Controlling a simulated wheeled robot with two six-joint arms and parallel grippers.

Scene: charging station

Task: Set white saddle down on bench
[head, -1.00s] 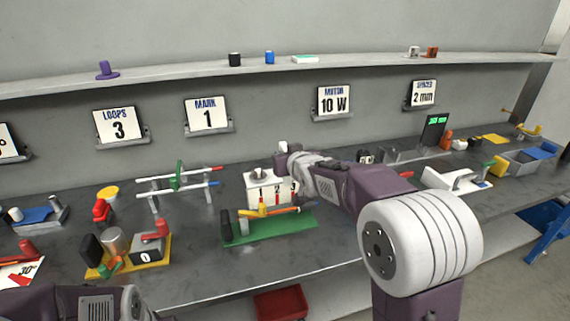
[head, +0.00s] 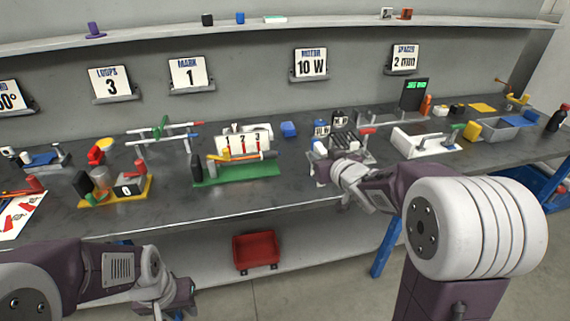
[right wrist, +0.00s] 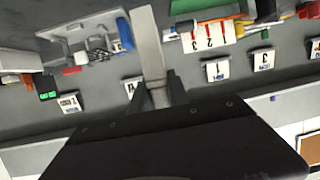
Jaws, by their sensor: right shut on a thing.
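My right gripper (head: 321,158) is low over the front part of the bench (head: 200,203), just in front of a grey slotted fixture (head: 345,143). It is shut on a small pale piece, taken to be the white saddle (head: 320,174), which is mostly hidden by the hand. I cannot tell whether the piece touches the bench. In the right wrist view a pale bar (right wrist: 148,45) stands out from the jaws. My left gripper (head: 184,296) is low at the lower left, in front of the bench and away from its objects; its jaws are unclear.
A white fixture (head: 425,143) stands to the right. A red bin (head: 256,250) sits below. The bench front is bare.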

